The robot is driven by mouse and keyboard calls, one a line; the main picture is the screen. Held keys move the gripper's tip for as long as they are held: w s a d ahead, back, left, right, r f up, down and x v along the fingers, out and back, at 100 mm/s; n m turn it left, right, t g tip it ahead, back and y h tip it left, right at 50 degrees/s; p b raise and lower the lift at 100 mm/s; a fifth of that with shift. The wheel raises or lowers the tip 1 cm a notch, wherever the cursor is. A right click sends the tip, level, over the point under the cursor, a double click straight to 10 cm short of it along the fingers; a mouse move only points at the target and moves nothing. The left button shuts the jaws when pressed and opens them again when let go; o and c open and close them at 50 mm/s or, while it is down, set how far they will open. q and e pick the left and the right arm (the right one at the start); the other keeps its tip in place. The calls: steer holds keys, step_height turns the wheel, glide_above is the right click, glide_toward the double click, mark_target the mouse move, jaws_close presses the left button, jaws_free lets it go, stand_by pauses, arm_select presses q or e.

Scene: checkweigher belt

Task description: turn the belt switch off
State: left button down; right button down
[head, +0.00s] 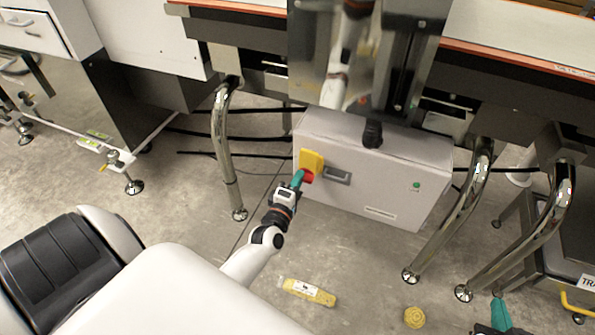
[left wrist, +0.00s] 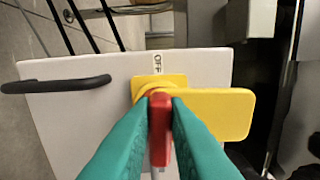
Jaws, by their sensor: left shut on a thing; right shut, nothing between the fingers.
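The belt switch has a yellow plate (head: 312,161) on the front of a grey control box (head: 378,175) below the conveyor. Its red handle (head: 307,175) also shows in the left wrist view (left wrist: 160,128). There the handle is upright in line with an OFF label (left wrist: 157,63), in front of the yellow plate (left wrist: 215,110). My left gripper (head: 299,178) is shut on the red handle, with teal fingers on both sides of it. My right gripper (head: 501,314) is shut and empty at the bottom right, partly cut off, away from the box.
The box has a dark pull handle (head: 337,175) and a green indicator (head: 416,185). Shiny bent legs (head: 224,150) stand on either side. A yellow object (head: 308,291) and a yellow round item (head: 414,317) lie on the floor. Cables run behind the box.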

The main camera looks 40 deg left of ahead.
arm_select(q)
steer(key=shift+n, duration=0.4)
arm_select(e)
steer(key=shift+w+r, duration=0.1)
arm_select(q)
steer(key=c, duration=1.4)
jaws_free()
steer(key=shift+w, duration=0.1)
